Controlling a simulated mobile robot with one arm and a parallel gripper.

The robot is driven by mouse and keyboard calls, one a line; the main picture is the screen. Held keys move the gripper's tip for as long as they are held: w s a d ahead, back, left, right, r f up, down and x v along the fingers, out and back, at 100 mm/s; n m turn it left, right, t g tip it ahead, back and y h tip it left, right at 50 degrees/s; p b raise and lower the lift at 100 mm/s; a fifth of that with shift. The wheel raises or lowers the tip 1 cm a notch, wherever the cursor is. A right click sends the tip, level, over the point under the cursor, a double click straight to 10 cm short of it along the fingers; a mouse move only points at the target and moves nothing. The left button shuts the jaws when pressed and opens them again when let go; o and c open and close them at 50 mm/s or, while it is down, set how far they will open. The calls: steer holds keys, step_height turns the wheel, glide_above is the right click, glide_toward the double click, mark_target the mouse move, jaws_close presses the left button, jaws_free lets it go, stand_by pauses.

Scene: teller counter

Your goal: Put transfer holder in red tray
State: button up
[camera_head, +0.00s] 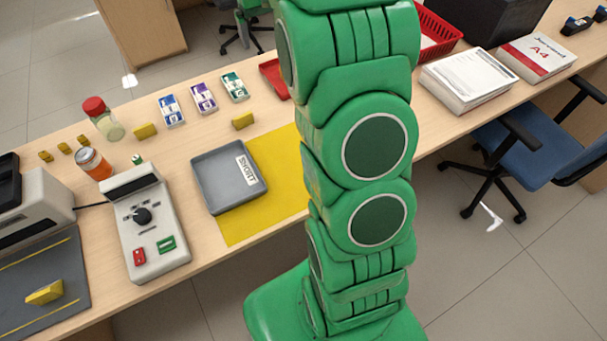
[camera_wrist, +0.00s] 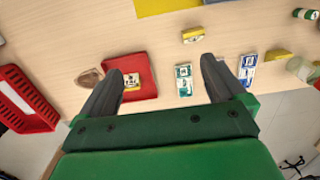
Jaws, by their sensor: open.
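The red tray (camera_wrist: 148,63) lies on the counter in the wrist view, partly behind my left-hand finger. A small yellow-and-white labelled piece (camera_wrist: 131,81) lies in it. In the head view only the tray's left part (camera_head: 272,74) shows beside my arm. Three small labelled holders stand in a row: blue (camera_head: 171,111), purple (camera_head: 204,98) and green (camera_head: 235,87). Their print is too small to read, so I cannot tell which is the transfer holder. The wrist view shows the green one between my fingers and the blue one right of them. My gripper (camera_wrist: 162,65) is open and empty above the counter.
A grey tray (camera_head: 215,188) lies partly on a yellow mat (camera_head: 262,212). A red basket (camera_wrist: 22,97) is left in the wrist view.

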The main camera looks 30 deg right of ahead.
steer(key=s+a, duration=0.4)
steer(key=s, duration=1)
steer(key=s+a+r, duration=0.1)
steer(key=s+a, duration=0.3)
steer(key=s, duration=1)
steer(key=s+a+g, duration=0.1)
steer(key=s+a, duration=0.3)
steer(key=s, duration=1)
steer(key=shift+r, duration=0.2)
